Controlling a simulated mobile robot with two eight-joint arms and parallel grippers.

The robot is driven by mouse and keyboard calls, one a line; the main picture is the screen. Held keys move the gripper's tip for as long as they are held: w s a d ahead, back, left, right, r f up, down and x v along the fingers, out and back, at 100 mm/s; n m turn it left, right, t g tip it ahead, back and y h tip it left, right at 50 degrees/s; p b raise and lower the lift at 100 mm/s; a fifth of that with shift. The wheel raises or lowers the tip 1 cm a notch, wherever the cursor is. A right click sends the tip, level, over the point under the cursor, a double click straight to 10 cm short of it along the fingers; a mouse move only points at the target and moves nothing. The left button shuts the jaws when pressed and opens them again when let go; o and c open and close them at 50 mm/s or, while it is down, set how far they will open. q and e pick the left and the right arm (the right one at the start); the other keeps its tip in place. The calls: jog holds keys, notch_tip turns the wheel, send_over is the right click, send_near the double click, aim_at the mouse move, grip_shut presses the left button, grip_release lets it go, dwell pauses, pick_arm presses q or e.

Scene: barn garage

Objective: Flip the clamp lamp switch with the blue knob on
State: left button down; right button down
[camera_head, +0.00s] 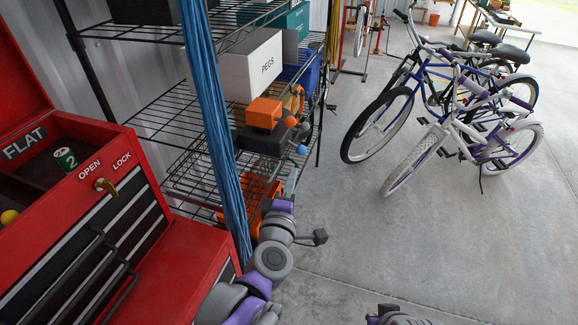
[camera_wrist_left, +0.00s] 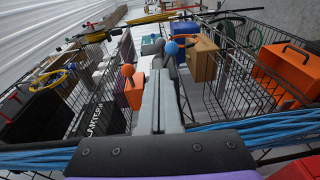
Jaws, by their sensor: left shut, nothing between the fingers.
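A blue knob (camera_head: 302,149) sticks out at the front edge of the shelf, below the orange clamp-lamp-like box (camera_head: 263,113). In the left wrist view the blue knob (camera_wrist_left: 171,48) is close beside the tip of my left gripper (camera_wrist_left: 160,62), slightly right. I cannot tell whether they touch. An orange knob (camera_wrist_left: 127,70) is left of the fingers, by an orange box (camera_wrist_left: 133,92). My left gripper (camera_head: 284,203) is shut and empty; in the head view its fingers are hard to make out. The switch's lever position is unclear.
A bundle of blue cables (camera_head: 215,130) hangs in front of the wire shelf (camera_head: 150,92). A white PEGS box (camera_head: 240,68) stands on the shelf. A red tool chest (camera_head: 90,240) is at left. Bicycles (camera_head: 450,110) stand at right, with clear concrete floor in front.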

aim_at(296, 147)
pick_arm(q)
jog(key=f+n+y, duration=0.1)
jog(key=n, duration=0.1)
jog(key=w+f+n+y, duration=0.1)
jog(key=n+y, duration=0.1)
jog(key=n, duration=0.1)
jog(key=shift+a+f, duration=0.15)
jog(key=shift+f, duration=0.25)
pick_arm(e)
jog(key=shift+s+f, duration=0.25)
jog(key=shift+f, duration=0.25)
pick_arm(q)
jog(key=shift+w, duration=0.1)
jog(key=w, duration=1)
jog(key=shift+f+p, duration=0.3)
jog(key=shift+f, duration=0.1)
pick_arm(e)
jog(key=shift+w+r, duration=0.2)
jog(key=shift+r, duration=0.55)
